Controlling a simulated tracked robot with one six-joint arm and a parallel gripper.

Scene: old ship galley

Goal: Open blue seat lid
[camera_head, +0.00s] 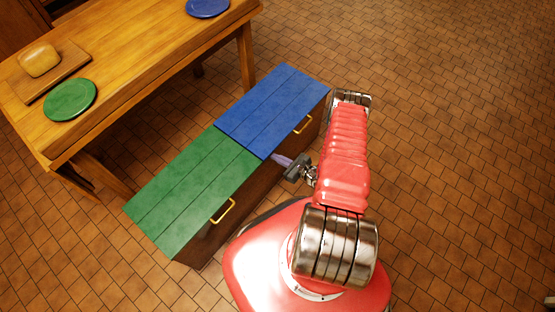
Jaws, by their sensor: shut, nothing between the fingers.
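The blue seat lid (273,108) lies flat and closed on the far half of a wooden bench box. Its brass handle (303,125) is on its right front edge. The green seat lid (193,190) beside it is also flat and closed, with its own brass handle (223,211). My gripper (276,158) is shut and empty. It is at the front side of the box, near the seam between the two lids and to the lower left of the blue lid's handle. Whether its tips touch the box is unclear.
A wooden table (150,65) stands behind the bench, with a green plate (70,100), a blue plate (208,7) and a board (55,75) bearing a yellow loaf-like block (39,60). The tiled floor (450,130) to the right is clear.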

